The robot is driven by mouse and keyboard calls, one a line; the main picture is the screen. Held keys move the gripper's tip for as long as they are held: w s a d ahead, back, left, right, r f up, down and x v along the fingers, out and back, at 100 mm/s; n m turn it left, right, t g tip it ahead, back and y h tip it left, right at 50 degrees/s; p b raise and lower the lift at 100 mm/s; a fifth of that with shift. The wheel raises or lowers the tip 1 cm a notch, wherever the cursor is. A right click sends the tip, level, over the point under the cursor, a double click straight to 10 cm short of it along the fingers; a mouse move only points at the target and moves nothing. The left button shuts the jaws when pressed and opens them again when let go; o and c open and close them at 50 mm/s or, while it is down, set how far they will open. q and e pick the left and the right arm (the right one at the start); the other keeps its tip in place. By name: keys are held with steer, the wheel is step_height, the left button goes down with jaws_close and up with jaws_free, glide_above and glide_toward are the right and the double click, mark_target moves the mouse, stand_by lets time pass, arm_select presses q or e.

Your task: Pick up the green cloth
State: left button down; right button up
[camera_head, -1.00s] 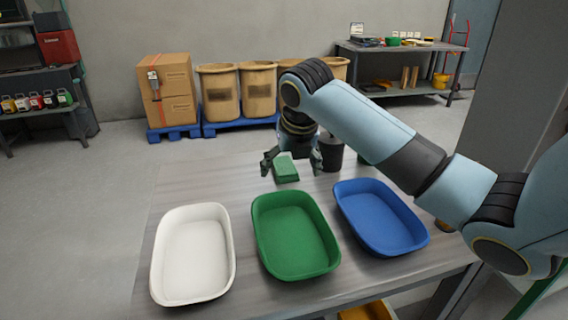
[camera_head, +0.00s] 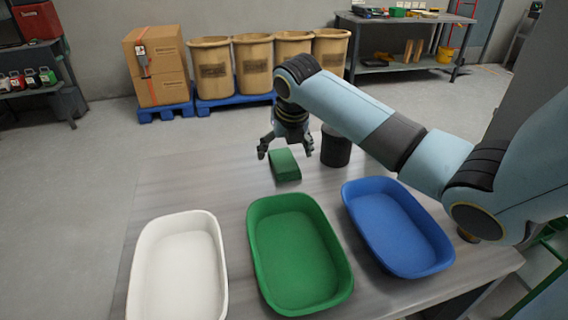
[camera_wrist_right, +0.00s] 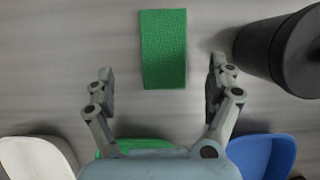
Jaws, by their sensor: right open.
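The green cloth (camera_head: 284,166) is a folded, rectangular block lying on the grey table behind the green tray. In the right wrist view the cloth (camera_wrist_right: 164,49) lies ahead of the fingers, roughly centred between their lines. My right gripper (camera_head: 287,149) is above the table at the cloth's far end. It is open and empty, and in the wrist view its two fingers (camera_wrist_right: 160,82) stand apart on either side of the cloth's near end. I cannot tell its exact height above the cloth. My left gripper is not in view.
A black cylinder (camera_head: 335,147) stands close to the right of the cloth. A white tray (camera_head: 140,262), a green tray (camera_head: 257,255) and a blue tray (camera_head: 363,225) line the front of the table (camera_head: 180,185). The table left of the cloth is clear.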

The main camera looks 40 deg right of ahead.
mark_target(284, 160)
steer(key=x, duration=0.2)
steer(key=d+x, duration=0.1)
steer(key=x, duration=0.1)
steer(key=shift+r, duration=0.15)
steer(key=shift+w+f, duration=0.25)
steer(key=shift+f, duration=0.15)
steer(key=shift+f, duration=0.25)
steer(key=c, duration=1.3)
